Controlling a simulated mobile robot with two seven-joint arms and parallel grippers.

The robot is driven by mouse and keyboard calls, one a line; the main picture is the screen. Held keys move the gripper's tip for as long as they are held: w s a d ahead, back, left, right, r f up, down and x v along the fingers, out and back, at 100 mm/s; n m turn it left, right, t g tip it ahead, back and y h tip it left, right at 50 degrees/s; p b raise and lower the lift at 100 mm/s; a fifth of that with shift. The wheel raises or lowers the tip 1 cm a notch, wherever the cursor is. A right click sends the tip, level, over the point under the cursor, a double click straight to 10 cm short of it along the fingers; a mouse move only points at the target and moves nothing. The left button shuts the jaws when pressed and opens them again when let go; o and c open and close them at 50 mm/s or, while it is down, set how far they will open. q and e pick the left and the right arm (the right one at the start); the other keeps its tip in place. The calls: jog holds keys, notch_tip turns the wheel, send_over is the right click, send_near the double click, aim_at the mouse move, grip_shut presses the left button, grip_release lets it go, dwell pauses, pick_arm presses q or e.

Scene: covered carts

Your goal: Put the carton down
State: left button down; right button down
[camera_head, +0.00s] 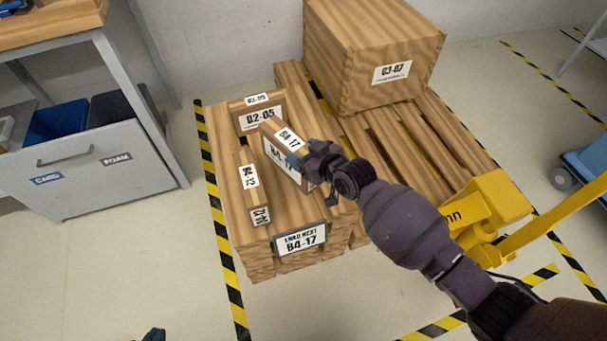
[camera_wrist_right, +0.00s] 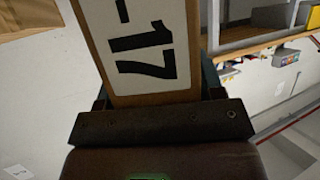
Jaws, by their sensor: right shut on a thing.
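The carton (camera_head: 270,143) is a light wood-brown box with white labels reading 84-17 or B4-17. My right gripper (camera_head: 314,161) is shut on its right end. The carton is over the wooden load platform (camera_head: 300,215), between two other cartons; I cannot tell whether its underside touches the wood. In the right wrist view the carton's label, ending in -17 (camera_wrist_right: 143,42), fills the middle, with the gripper across its lower end. Only a dark tip of my left gripper (camera_head: 154,335) shows at the bottom edge, so its jaws cannot be judged.
A carton marked 02-05 (camera_head: 249,118) stands behind, and a narrow one marked like 84-12 (camera_head: 242,185) stands left. A sign reading B4-17 (camera_head: 300,240) is on the platform's front. A large crate, 03-07 (camera_head: 345,55), stands behind on slats. A yellow pallet jack (camera_head: 490,205) is right.

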notch_tip(320, 180, down, 4)
jog(key=shift+r+b, duration=0.25)
jog(key=shift+b, duration=0.2)
jog(key=shift+f, duration=0.35)
jog(key=shift+w+f, duration=0.1)
jog(key=shift+f, duration=0.05)
jog(key=shift+f+b, duration=0.2)
jog(key=shift+b, duration=0.1)
notch_tip(320, 180, down, 5)
jog(key=shift+f+b, duration=0.1)
jog(key=shift+b, duration=0.85)
jog(key=shift+f, duration=0.15)
jog(key=shift+r, duration=0.2)
jog(key=shift+f, duration=0.2)
pick_arm(q)
jog(key=shift+w+d+f+m, duration=0.15)
jog(key=shift+w+d+m, duration=0.25)
jog(key=shift+w+m, duration=0.3)
pick_arm(e)
jog(key=shift+c, duration=1.2)
grip_release()
jog(key=shift+f, duration=0.1)
